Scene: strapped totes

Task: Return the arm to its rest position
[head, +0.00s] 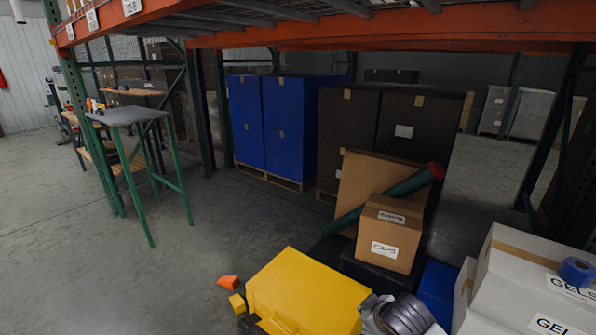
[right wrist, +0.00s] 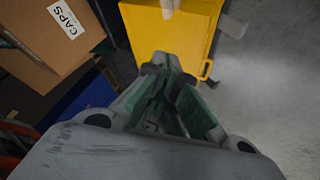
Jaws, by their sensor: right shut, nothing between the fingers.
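My right gripper (right wrist: 160,66) shows in the right wrist view with its fingertips together and nothing between them. It points toward the yellow tote (right wrist: 178,35), which fills the upper middle of that view. I cannot tell the gap between them. In the head view, a grey part of my right arm is at the bottom, at the right edge of the yellow tote (head: 305,285); the fingers cannot be made out there. My left arm and gripper are not in view.
A cardboard CAPS box (head: 389,235) stands behind the tote, with a green tube (head: 385,198) leaning behind it. White GELS boxes (head: 520,280) crowd the right. An orange wedge (head: 228,282) and yellow block (head: 237,303) lie left. An orange rack beam (head: 420,28) crosses above. The left floor is open.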

